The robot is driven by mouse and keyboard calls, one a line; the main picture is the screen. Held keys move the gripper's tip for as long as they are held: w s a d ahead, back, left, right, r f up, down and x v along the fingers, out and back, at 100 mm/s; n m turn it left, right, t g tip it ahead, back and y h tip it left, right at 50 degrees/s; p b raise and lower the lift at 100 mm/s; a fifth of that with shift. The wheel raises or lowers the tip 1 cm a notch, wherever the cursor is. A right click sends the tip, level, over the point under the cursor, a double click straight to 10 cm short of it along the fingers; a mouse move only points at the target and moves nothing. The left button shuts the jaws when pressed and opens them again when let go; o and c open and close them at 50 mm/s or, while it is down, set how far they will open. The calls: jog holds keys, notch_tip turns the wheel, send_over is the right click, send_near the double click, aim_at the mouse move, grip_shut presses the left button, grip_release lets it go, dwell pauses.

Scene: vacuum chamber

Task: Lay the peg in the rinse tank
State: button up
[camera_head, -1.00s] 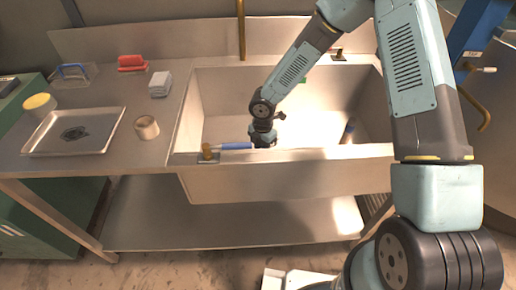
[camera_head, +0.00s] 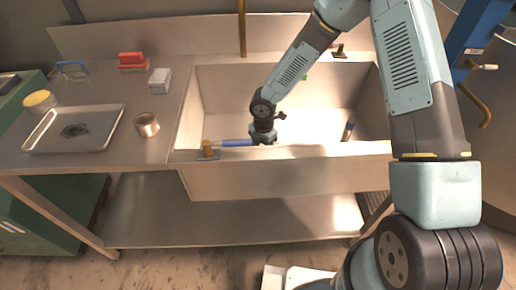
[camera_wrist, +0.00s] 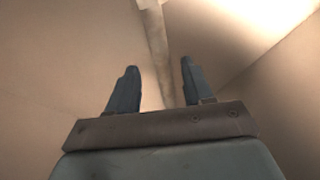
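The rinse tank (camera_head: 290,175) is the pale metal basin set into the bench. My gripper (camera_head: 263,141) is down in it, close behind the front wall, with its tips hidden by the rim. In the wrist view my gripper (camera_wrist: 158,85) is open, its two dark fingers apart. A narrow pale strip runs from the top edge to between the fingers; I cannot tell whether it is a rod or part of the tank. A short dark and blue cylinder (camera_head: 348,131) stands tilted in the tank's right side. I cannot tell whether it is the peg.
A brass fitting (camera_head: 208,150) with a blue lever (camera_head: 236,143) is at the tank's front left rim. On the bench left are a tray (camera_head: 40,146), a metal ring (camera_head: 147,125), a pale block (camera_head: 160,81), a red item (camera_head: 132,61) and a yellow-lidded jar (camera_head: 39,100).

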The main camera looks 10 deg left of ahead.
notch_tip(320, 180, up, 13)
jog(key=shift+w+d+r, duration=0.15)
jog(key=shift+w, duration=0.05)
dwell(0.6)
jog(key=s+d+r+m+t+h, duration=0.25)
jog(key=d+r+m, duration=1.15)
jog(key=d+r, duration=0.75)
jog(key=s+d+r+m+t+y, duration=0.1)
jog(key=s+d+r+m, duration=0.5)
jog(key=s+m, duration=0.1)
jog(key=s+d+r+m+t+y, duration=0.1)
jog(key=s+d+r+m+t, duration=0.1)
jog(key=s+d+r+m, duration=0.3)
jog(key=s+r+m, duration=0.1)
jog(key=s+m, duration=0.2)
jog(key=s, duration=0.2)
jog(key=shift+s+d+r+m, duration=0.2)
jog(key=shift+d+m, duration=0.1)
jog(key=shift+d, duration=0.1)
jog(key=shift+t, duration=0.25)
